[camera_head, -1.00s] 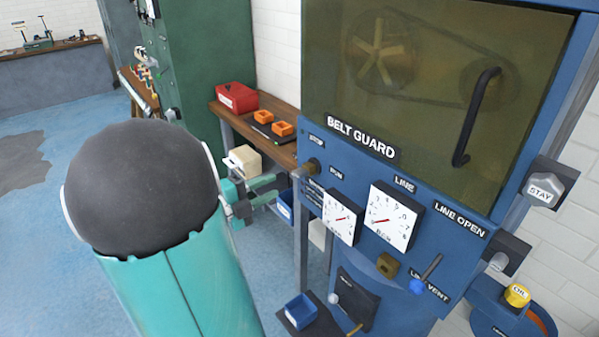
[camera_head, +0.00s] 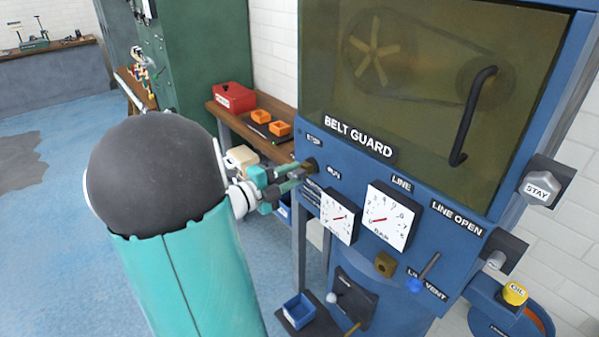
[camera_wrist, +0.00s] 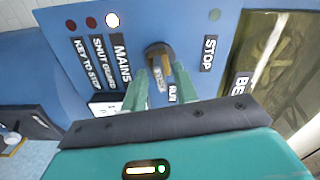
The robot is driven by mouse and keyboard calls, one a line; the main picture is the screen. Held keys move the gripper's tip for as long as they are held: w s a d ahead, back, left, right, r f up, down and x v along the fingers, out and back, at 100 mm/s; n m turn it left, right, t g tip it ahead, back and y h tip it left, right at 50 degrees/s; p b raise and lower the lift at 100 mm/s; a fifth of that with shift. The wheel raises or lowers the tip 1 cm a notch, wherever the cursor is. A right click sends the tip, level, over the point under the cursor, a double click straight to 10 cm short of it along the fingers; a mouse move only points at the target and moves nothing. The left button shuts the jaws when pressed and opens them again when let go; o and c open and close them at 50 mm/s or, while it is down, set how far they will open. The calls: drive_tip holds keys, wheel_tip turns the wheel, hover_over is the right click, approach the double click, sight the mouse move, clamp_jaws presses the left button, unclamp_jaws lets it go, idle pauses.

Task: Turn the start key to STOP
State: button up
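In the head view, the STOP label (camera_head: 314,139) is above the lock and the RUN label (camera_head: 334,172) is below right. My gripper (camera_wrist: 160,72) is open at the key, with a teal finger on each side. Whether the fingers touch the key cannot be told. The head view also shows my gripper (camera_head: 303,172) at the panel's left edge.
The belt guard (camera_head: 420,90) covers a pulley above the panel. Dials (camera_head: 391,217) and a blue-tipped lever (camera_head: 425,272) sit right of and below the lock. In the wrist view, the MAINS lamp (camera_wrist: 112,20) is lit white; two lamps beside it are dark red.

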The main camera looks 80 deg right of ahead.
clamp_jaws()
drive_tip(key=n, duration=0.8)
drive_tip(key=shift+n, duration=0.6)
drive_tip(key=n, duration=0.3)
drive_tip(key=shift+n, duration=0.3)
drive_tip(key=n, duration=0.4)
drive_tip(key=shift+o, duration=0.5)
unclamp_jaws()
